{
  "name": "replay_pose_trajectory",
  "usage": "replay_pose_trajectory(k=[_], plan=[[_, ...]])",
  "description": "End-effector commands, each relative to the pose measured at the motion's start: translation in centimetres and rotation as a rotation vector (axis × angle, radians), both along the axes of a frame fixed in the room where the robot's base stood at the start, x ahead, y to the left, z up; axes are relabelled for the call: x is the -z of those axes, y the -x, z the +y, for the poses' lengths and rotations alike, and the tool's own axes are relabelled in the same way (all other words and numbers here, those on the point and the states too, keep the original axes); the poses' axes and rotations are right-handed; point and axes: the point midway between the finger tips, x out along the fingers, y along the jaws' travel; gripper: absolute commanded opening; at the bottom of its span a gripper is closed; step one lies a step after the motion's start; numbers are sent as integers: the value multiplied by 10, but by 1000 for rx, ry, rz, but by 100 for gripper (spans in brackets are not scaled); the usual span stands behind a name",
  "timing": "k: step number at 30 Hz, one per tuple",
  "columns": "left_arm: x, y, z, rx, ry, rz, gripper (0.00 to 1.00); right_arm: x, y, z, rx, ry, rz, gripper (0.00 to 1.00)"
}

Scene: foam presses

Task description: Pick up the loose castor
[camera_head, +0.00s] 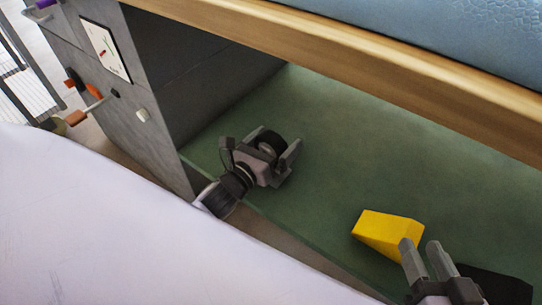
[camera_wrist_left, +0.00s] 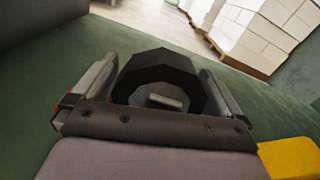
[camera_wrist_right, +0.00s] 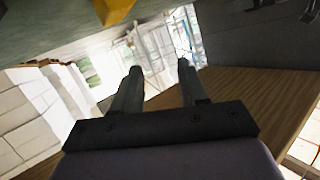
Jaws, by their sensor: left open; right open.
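The loose castor, a black wheel with a faceted rim (camera_wrist_left: 150,62), stands between the fingers of my left gripper (camera_wrist_left: 158,75) in the left wrist view. A small pale bar shows at its near side. In the head view the castor (camera_head: 271,142) is on the green surface, partly hidden by my left gripper (camera_head: 276,138). The left jaws are open around it, with a gap visible beside at least one finger. My right gripper (camera_head: 419,244) is open and empty, close to a yellow block. It also shows empty in the right wrist view (camera_wrist_right: 160,68).
The yellow block (camera_head: 388,232) lies on the green shelf (camera_head: 330,150) at the right. A wooden beam (camera_head: 400,70) under a blue textured surface (camera_head: 440,30) overhangs the shelf. A dark flat shape (camera_head: 505,288) is at lower right.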

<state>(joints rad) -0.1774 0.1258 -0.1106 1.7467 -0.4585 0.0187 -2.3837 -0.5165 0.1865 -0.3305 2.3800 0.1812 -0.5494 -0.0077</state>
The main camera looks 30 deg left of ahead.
Motion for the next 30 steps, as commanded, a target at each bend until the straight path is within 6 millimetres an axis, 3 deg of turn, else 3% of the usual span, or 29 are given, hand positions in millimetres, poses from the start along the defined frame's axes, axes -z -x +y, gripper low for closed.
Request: replay_pose_trajectory(k=[8, 12, 14, 23, 30], plan=[[0, -2, 0, 0, 0, 1, 97, 0, 0, 0, 0, 2, -3, 43], [0, -2, 0, 0, 0, 1, 51, 0, 0, 0, 0, 2, -3, 43], [-2, -2, 0, 0, 0, -3, 38, -1, 0, 0, 0, 2, -3, 43], [-10, -2, 0, 1, 1, -5, 37, -5, 1, 0, -3, -5, 3, 43], [-52, -2, 0, 2, -3, -7, 37, -7, -5, 15, -25, -84, 106, 43]])
